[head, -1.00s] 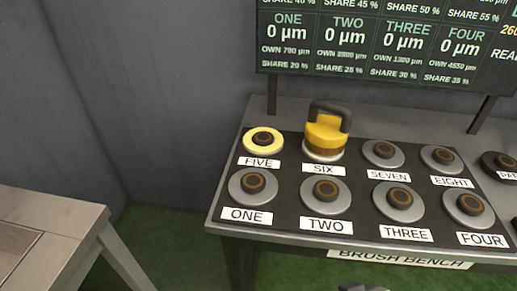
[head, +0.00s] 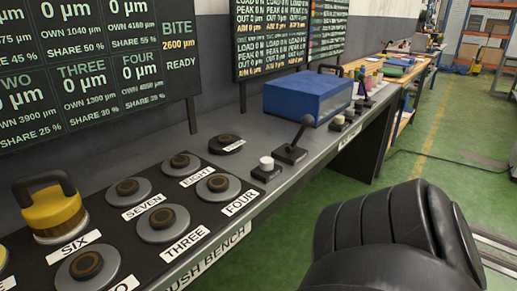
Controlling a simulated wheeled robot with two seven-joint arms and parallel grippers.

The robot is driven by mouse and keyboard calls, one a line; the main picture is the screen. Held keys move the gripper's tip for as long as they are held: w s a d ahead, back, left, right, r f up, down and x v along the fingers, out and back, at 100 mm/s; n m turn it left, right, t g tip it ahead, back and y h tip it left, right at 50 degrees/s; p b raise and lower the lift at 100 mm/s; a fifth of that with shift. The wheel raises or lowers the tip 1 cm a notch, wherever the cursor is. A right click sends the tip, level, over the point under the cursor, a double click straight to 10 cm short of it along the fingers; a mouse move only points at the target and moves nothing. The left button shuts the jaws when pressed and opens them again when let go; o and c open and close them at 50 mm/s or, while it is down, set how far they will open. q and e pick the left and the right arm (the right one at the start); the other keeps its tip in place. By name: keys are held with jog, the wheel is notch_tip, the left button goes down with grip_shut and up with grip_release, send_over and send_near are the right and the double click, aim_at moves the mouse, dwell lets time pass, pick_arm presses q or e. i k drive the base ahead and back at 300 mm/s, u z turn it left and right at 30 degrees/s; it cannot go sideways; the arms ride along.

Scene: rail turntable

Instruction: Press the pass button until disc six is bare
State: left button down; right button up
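Disc six (head: 66,238) is at the left edge of the bench, behind its SIX label (head: 73,248). A yellow block with a black handle (head: 52,209) stands on it and covers most of its top. A small white-topped button (head: 267,163) on a dark base is right of the discs; I cannot read a pass label on it. A black lever (head: 299,139) stands beside it. Neither gripper is in view; a black, rounded arm link of mine fills the lower right.
Discs seven (head: 134,190), eight (head: 180,165), three (head: 163,221) and four (head: 218,187) show no block. A dark disc (head: 226,143) lies behind them. A blue box (head: 308,97) stands farther along the bench. The display (head: 85,60) reads BITE 2600 µm, READY. Green floor lies open at right.

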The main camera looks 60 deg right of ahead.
aim_at(266, 163)
jog(key=z, duration=2.05)
